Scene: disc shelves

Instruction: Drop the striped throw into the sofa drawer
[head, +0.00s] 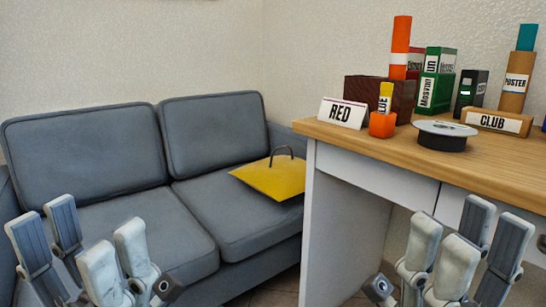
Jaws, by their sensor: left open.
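I see no striped throw and no open sofa drawer in the head view. The grey sofa (195,225) stands at the left, with two back cushions and two seat cushions; its lower front is partly hidden by my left gripper and the desk. My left gripper (80,230) is open and empty at the lower left, in front of the sofa. My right gripper (468,228) is open and empty at the lower right, in front of the desk.
A yellow flat bag (272,180) with a dark handle lies on the sofa's right seat. The wooden desk (400,152) at the right holds a RED sign (342,113), an orange cup (383,124), a disc spool (443,136), several boxes and a CLUB block (497,122).

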